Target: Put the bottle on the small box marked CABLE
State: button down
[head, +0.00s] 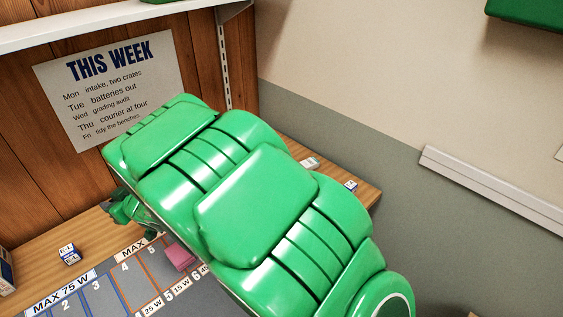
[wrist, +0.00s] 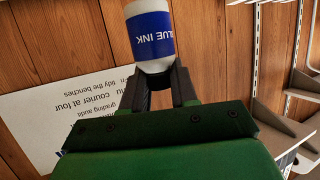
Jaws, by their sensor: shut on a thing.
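My gripper (wrist: 160,88) is shut on a white bottle with a blue label reading BLUE INK (wrist: 152,36) in the wrist view. The dark fingers hold it near one end, and its other end runs out of the picture. In the head view my green arm covers the bottle, and only part of my gripper (head: 128,212) shows at the arm's left. I cannot make out the word CABLE on any box. A small white and blue box (head: 69,254) stands at the left of the bench, and another small box (head: 350,186) lies at the right; their print is too small to read.
A grey mat (head: 85,299) with numbered, outlined slots and MAX 75 W labels covers the front of the bench. A pink block (head: 180,257) rests on it. A small pale item (head: 310,163) lies at the back right. A shelf (head: 90,22) and a THIS WEEK notice (head: 115,88) are behind.

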jog(key=w+d+r+m+t+h, duration=0.1)
jog(key=w+d, duration=0.9)
jog(key=d, duration=0.3)
jog(key=w+d+r+m+t, duration=0.1)
jog(key=w+d+r, duration=0.1)
jog(key=w+d, duration=1)
jog(key=w+d+m+t+h, duration=0.1)
jog(key=w+d+m+t, duration=0.1)
jog(key=d, duration=2.9)
send_over(310, 162)
jog(key=shift+f, duration=5.15)
jog(key=shift+w+f, duration=0.1)
jog(key=shift+f, duration=1.45)
jog(key=shift+f, duration=0.1)
